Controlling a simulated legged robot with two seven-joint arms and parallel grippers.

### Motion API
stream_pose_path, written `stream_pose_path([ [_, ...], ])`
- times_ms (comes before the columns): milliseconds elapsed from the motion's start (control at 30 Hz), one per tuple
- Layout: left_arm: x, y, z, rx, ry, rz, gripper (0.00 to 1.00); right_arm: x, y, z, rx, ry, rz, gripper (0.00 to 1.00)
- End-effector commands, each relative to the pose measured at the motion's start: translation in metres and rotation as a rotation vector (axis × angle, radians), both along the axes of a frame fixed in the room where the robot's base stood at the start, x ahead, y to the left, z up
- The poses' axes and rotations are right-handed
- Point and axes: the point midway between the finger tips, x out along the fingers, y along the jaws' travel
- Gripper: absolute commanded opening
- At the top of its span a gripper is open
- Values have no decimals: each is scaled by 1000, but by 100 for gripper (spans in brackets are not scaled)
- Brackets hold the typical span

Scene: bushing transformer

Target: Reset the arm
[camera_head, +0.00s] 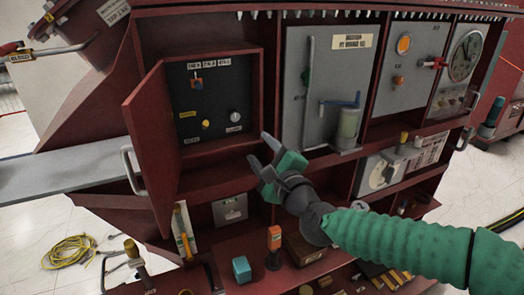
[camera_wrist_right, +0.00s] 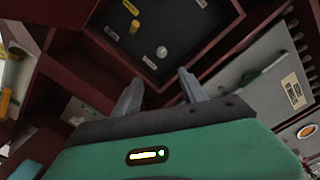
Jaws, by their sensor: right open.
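My right gripper (camera_head: 262,152) comes in from the lower right on a green sleeved arm. It is open, with nothing between its fingers, in front of the dark red cabinet (camera_head: 330,158). It is just right of and below an open compartment with a black control panel (camera_head: 208,100). The compartment's red door (camera_head: 153,150) stands swung open to the left. In the right wrist view, the two fingers (camera_wrist_right: 158,92) are spread apart below the black panel (camera_wrist_right: 165,28), apart from it. My left gripper does not show in either view.
A grey panel with a blue handle (camera_head: 343,103) and a cylinder (camera_head: 347,128) lies right of the gripper. A lower shelf holds a blue box (camera_head: 241,269) and an orange-topped device (camera_head: 274,240). A yellow cable coil (camera_head: 70,252) lies on the floor at left.

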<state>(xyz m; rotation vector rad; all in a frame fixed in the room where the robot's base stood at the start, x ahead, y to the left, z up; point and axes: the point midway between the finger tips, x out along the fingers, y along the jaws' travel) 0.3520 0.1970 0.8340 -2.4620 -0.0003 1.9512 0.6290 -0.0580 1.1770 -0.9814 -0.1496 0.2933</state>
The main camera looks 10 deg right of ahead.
Motion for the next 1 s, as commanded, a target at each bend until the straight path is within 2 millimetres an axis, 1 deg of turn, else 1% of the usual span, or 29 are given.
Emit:
stream_pose_path([
  [167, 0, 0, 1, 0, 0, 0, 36, 0, 2, -3, -15, 4, 5, 50],
  [233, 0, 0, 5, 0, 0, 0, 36, -2, 9, -18, -84, 26, 25, 50],
  [267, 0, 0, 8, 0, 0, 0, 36, -4, 14, -30, -139, 43, 43, 50],
  [333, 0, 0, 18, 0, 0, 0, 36, -14, 26, -71, -330, 97, 106, 50],
  [367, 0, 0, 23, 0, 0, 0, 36, -21, 30, -93, -436, 126, 145, 50],
  [400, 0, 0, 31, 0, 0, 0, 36, -35, 31, -124, -599, 165, 208, 50],
  [433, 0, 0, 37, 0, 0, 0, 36, -47, 28, -148, -726, 197, 263, 50],
  [467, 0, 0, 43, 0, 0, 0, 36, -61, 22, -169, -853, 227, 321, 50],
  [500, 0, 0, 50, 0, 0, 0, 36, -81, 10, -193, -1012, 263, 399, 50],
  [567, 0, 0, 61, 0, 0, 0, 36, -113, -15, -220, -1226, 313, 520, 50],
  [600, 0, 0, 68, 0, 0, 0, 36, -135, -34, -231, -1352, 344, 607, 50],
  [667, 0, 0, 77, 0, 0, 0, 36, -169, -63, -241, -1514, 385, 739, 50],
  [700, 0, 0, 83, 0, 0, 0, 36, -191, -81, -243, -1597, 406, 825, 50],
  [800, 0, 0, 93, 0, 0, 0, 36, -237, -114, -245, -1727, 438, 1019, 50],
  [900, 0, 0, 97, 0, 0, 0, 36, -266, -132, -244, -1778, 445, 1144, 50],
  [1000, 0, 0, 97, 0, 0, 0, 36, -278, -139, -246, -1791, 447, 1196, 50],
])
